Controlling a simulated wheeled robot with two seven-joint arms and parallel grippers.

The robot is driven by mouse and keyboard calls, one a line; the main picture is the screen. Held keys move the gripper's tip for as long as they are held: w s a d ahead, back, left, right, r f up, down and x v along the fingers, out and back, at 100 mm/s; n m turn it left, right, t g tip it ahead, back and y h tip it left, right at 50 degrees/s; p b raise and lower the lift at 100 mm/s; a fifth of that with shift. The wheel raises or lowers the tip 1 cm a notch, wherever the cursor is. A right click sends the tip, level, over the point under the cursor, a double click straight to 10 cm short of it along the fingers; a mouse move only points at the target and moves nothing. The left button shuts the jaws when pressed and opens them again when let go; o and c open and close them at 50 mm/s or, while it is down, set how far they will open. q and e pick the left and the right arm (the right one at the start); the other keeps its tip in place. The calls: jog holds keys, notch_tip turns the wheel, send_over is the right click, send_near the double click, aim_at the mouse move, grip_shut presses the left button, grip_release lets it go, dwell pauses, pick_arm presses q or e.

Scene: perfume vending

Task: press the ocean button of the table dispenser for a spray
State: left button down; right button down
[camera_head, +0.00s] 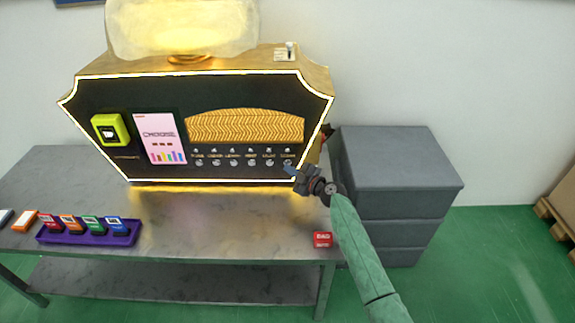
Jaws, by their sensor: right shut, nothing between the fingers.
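The table dispenser (140,92) is a black and gold machine with a lit outline, standing on the grey table. A row of small round silver buttons runs along its lower front, each under a tiny label. The rightmost label looks like ocean, though the print is very small. The ocean button (287,162) sits under it, partly hidden by my gripper. My right gripper (291,170) is shut and empty, with its tips at or just in front of that button. I cannot tell whether they touch it. My left gripper is out of view.
A purple tray (88,238) with several coloured blocks lies at the table's front left, with loose blocks beside it. A red block (322,239) lies at the front right. Grey drawers (398,160) stand right of the table. The table's middle front is clear.

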jog(key=shift+w+b, duration=0.4)
jog(key=shift+b, duration=0.3)
dwell(1.1)
jog(key=shift+s+b, duration=0.35)
jog(key=shift+s, duration=0.5)
jog(key=shift+s, duration=0.1)
jog(key=s, duration=0.4)
jog(key=shift+s, duration=0.4)
dwell(0.7)
